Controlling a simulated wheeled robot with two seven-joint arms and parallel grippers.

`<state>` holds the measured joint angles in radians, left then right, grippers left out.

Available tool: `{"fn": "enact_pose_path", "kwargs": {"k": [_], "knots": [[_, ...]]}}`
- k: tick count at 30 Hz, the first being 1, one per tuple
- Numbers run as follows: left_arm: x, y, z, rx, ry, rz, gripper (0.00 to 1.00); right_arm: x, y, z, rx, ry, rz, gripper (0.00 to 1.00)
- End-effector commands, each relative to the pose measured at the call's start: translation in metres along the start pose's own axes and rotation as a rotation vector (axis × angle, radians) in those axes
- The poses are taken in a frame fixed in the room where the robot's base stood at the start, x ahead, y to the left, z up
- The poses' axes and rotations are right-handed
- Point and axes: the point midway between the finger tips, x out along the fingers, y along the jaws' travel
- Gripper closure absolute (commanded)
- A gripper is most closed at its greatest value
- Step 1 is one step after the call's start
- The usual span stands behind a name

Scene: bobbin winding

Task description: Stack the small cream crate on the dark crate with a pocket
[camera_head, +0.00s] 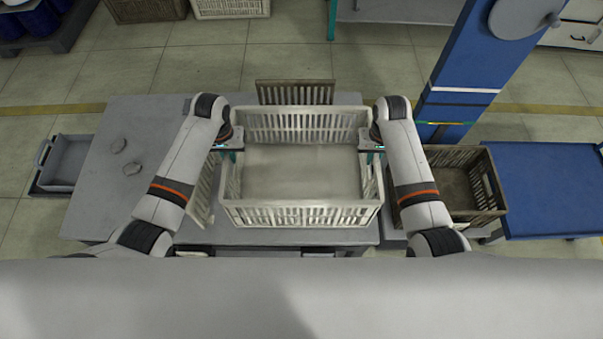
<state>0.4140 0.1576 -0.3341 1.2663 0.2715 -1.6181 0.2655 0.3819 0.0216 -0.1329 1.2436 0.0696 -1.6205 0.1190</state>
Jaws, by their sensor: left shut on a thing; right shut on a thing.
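The cream crate (300,214), with slatted walls and a plain floor, is in the middle of the head view, above the grey table. My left gripper (232,148) is shut on its left wall and my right gripper (369,147) is shut on its right wall. I cannot tell whether it touches what is beneath it. A dark brown slatted crate (482,178) stands open at the right, partly hidden by my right arm. It has an opening in its right wall. I cannot tell for sure whether it is the one with a pocket.
A brown slatted panel (294,92) shows behind the cream crate and a paler one (203,190) at its left. A blue platform (550,190) and blue post (470,75) stand right; a grey bin (66,163) stands left.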

Motion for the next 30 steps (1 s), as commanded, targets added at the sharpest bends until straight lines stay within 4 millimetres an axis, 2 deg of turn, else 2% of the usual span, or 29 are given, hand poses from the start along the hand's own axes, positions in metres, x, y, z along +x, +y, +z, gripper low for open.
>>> {"fn": "enact_pose_path", "kwargs": {"k": [8, 19, 30], "knots": [[-0.015, 0.001, 0.001, -0.001, -0.003, 0.0, 1.0, -0.015, -0.001, 0.001, 0.001, -0.002, -0.001, 1.0], [-0.048, 0.001, 0.001, -0.001, -0.002, 0.001, 1.0, -0.047, -0.001, 0.0, 0.001, -0.001, -0.001, 1.0], [-0.051, 0.001, 0.001, -0.001, -0.002, 0.001, 1.0, -0.05, -0.001, 0.0, 0.001, -0.001, -0.001, 1.0]]}}
